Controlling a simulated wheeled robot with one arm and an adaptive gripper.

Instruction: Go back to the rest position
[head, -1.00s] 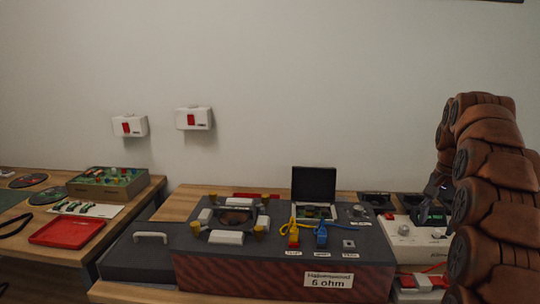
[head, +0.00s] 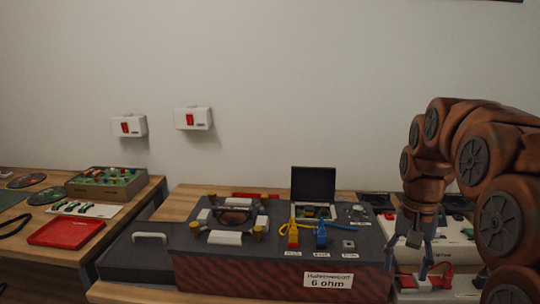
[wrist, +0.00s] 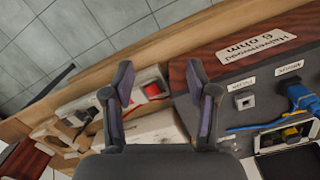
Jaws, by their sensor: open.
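My gripper (head: 413,260) hangs at the right in the head view, pointing down beside the right end of the dark device box (head: 330,252) labelled 6 ohm. In the wrist view my gripper (wrist: 165,92) has its two fingers spread apart with nothing held between them. Below and between the fingers are a white box (wrist: 155,127) and a white unit with a red button (wrist: 152,88). The head view does not show clearly how high the fingertips are.
The device box carries blue and yellow plugs (head: 320,235), cables and a small open-lidded case (head: 313,185). A red tray (head: 66,231) lies on the left table. Two white wall boxes (head: 193,118) hang on the wall.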

